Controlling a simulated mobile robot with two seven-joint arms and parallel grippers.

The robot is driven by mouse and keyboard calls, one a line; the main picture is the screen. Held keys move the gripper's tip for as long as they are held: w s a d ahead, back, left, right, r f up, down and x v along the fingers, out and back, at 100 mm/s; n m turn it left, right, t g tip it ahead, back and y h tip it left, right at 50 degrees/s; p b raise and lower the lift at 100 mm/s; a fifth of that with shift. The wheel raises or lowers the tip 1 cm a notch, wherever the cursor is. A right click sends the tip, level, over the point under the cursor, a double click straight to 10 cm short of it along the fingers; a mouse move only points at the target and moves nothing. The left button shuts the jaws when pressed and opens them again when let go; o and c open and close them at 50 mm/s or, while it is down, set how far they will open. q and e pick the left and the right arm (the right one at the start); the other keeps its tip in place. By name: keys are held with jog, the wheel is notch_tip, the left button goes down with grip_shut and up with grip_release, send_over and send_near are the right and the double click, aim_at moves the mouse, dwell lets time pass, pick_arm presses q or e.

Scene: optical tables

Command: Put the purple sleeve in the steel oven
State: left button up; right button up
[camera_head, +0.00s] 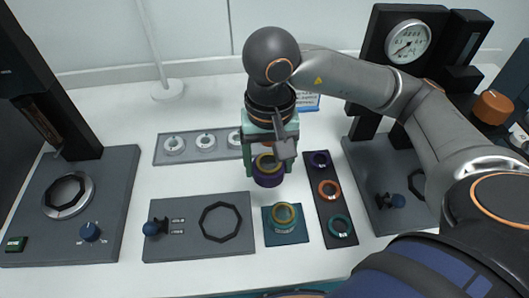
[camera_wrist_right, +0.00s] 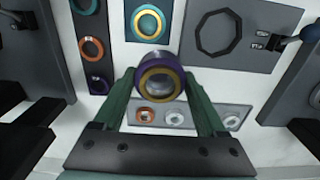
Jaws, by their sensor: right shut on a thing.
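The purple sleeve (camera_head: 268,180) is a short upright purple cylinder with a gold ring at its top, above the white table. My right gripper (camera_head: 268,160) is shut on it from above. In the right wrist view the purple sleeve (camera_wrist_right: 178,77) sits between the tips of the green fingers (camera_wrist_right: 162,82). I cannot tell for sure which fixture is the steel oven; a grey station at the far left has a round steel ring (camera_head: 88,200) around a dark octagonal opening, and a blue knob. My left gripper is not in view.
A grey plate (camera_head: 180,245) with an octagon outline and blue lever lies front-centre. Beside it are a teal pad (camera_head: 272,238) with a teal and gold piece, and a dark tray (camera_head: 325,210) of coloured rings. A gauge press (camera_head: 375,140) stands right.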

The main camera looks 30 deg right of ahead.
jog(key=w+d+f, duration=0.1)
jog(key=w+f, duration=0.1)
jog(key=w+d+f, duration=0.1)
jog(key=w+f, duration=0.2)
jog(key=w+d+f, duration=0.2)
jog(key=w, duration=0.1)
jog(key=shift+w+f+p, duration=0.25)
jog(key=shift+f+p, duration=0.15)
notch_tip(320, 180, down, 3)
jog(key=shift+f+p, duration=0.1)
jog(key=shift+p, duration=0.3)
jog(key=shift+w, duration=0.1)
jog(key=shift+f+b, duration=0.2)
jog(key=shift+b, duration=0.1)
jog(key=o, duration=1.5)
